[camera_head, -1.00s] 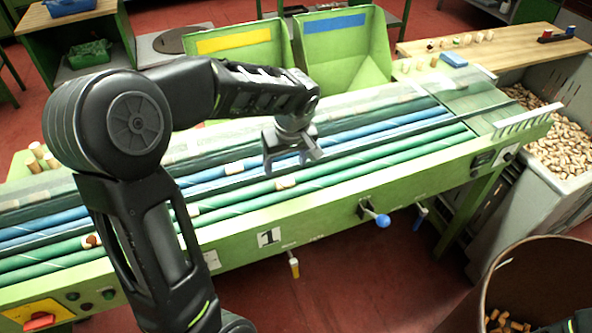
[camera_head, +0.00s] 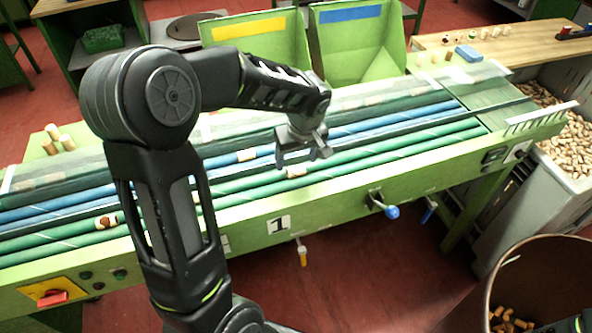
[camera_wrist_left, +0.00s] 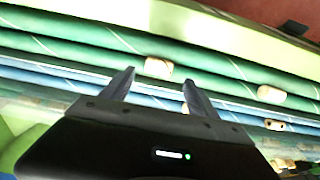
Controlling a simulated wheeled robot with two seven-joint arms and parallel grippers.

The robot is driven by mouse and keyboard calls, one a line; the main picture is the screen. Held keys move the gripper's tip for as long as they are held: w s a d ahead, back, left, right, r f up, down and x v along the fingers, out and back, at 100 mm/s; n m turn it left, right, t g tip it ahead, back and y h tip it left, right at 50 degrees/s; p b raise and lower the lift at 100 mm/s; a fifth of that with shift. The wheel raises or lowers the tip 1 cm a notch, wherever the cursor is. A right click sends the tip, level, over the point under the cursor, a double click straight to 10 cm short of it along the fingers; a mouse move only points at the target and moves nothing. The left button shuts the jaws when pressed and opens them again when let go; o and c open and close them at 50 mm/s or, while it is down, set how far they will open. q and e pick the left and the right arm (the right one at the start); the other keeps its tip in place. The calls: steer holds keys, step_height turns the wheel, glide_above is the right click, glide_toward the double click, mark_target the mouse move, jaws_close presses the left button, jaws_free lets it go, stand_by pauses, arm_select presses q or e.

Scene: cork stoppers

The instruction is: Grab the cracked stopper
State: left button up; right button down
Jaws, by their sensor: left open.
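My left gripper (camera_head: 303,157) is open and empty over the roller conveyor (camera_head: 350,190). A pale stopper (camera_head: 296,172) lies on the green rollers just below its fingers. In the left wrist view, a pale stopper (camera_wrist_left: 158,68) shows between and beyond the two fingertips. Another stopper (camera_wrist_left: 271,94) lies to its right, and one with dark marks (camera_wrist_left: 273,125) is lower right. In the head view, a stopper with a dark brown patch (camera_head: 105,222) lies on the front green rollers at left. I cannot tell for certain which one is cracked.
Two green bins, one with a yellow strip (camera_head: 248,27) and one with blue (camera_head: 347,18), stand behind the conveyor. Several stoppers (camera_head: 52,132) stand at back left. A crate of corks (camera_head: 565,130) is at right, and a barrel (camera_head: 545,262) is at lower right.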

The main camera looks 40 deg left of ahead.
mark_target(296, 168)
arm_select(q)
steer(key=p+x, duration=0.1)
steer(key=x, duration=0.3)
steer(key=shift+w+d+f, duration=0.1)
steer(key=shift+w+f, duration=0.05)
steer(key=shift+f, duration=0.25)
steer(key=shift+c, duration=0.3)
steer(key=c, duration=1.3)
steer(key=shift+c, duration=0.2)
steer(key=shift+r, duration=0.1)
step_height(296, 168, up, 10)
steer(key=b, duration=0.1)
